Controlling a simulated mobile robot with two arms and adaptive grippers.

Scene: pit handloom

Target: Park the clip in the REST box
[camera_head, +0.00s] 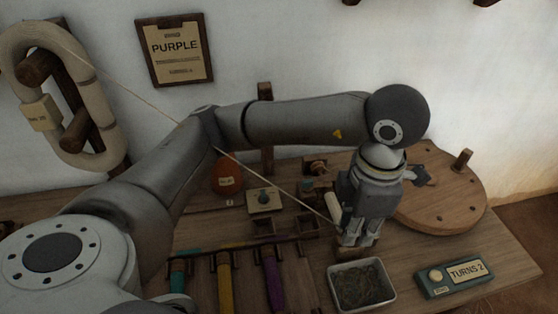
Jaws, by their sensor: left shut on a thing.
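My left gripper (357,241) points down over the right part of the wooden bench, just behind a white tray. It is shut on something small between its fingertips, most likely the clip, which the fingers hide. A pale yarn (270,176) runs from the cream hank (20,45) on the wall pegs, passes my arm and ends at the fingers. A wooden block shows just under the fingertips; I cannot tell whether they touch. I cannot read a REST label on any box. My right gripper is not in view.
A white tray (333,306) of dark tangled fibre stands in front of the gripper. A round wooden disc with pegs (440,212) is at right, with a TURNS 2 counter (462,276) before it. Coloured bobbins (224,283) hang at the front. A PURPLE sign (175,48) is on the wall.

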